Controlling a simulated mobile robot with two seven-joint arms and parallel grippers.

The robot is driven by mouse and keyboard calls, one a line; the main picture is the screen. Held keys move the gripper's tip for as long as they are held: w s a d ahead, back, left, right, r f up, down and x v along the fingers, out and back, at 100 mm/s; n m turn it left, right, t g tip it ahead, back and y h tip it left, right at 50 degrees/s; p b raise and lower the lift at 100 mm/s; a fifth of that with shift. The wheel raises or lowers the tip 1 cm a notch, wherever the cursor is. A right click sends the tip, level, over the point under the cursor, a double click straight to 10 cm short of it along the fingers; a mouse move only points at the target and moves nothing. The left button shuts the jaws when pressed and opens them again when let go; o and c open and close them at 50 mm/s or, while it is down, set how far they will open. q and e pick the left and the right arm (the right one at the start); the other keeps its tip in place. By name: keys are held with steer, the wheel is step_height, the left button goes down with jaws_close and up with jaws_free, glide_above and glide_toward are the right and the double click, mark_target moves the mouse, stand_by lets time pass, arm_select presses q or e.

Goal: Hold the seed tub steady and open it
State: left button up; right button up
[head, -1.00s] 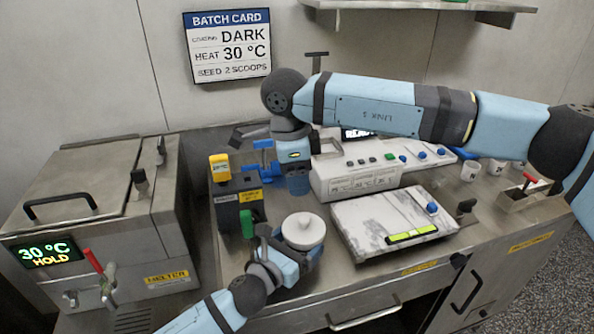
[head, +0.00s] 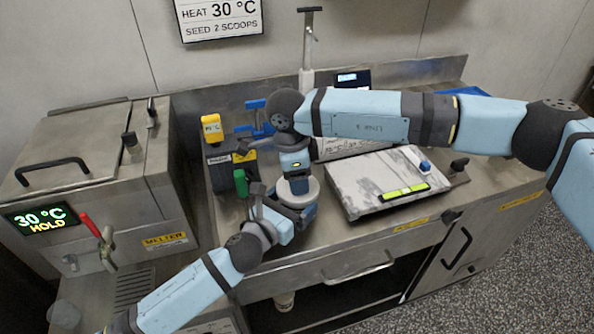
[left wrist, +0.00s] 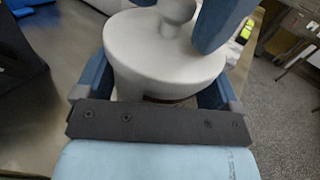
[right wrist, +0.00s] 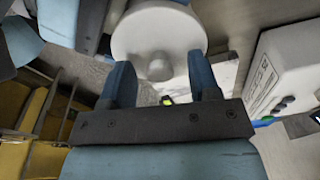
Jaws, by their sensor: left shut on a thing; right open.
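The seed tub is a pale round tub with a white lid (head: 313,190) and a knob (right wrist: 160,68) on top, standing upright on the steel counter. My left gripper (head: 290,214) is shut around the tub's sides; in the left wrist view its blue fingers flank the tub body (left wrist: 150,88) below the lid. My right gripper (right wrist: 162,80) is open, pointing down just above the lid. In the right wrist view the knob lies between its fingertips, which look apart from it. In the head view my right gripper hides part of the lid.
A marble slab (head: 375,185) with a yellow-green level lies right of the tub. A green-handled item (head: 241,183) and a dark holder with a yellow-topped device (head: 211,128) stand left. The melter (head: 90,190) is farther left.

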steer(key=shift+c, duration=0.4)
jaws_close()
steer(key=shift+r, duration=0.25)
steer(key=shift+r, duration=0.9)
steer(key=shift+r, duration=0.1)
steer(key=shift+r, duration=1.95)
arm_select(q)
steer(key=o, duration=1)
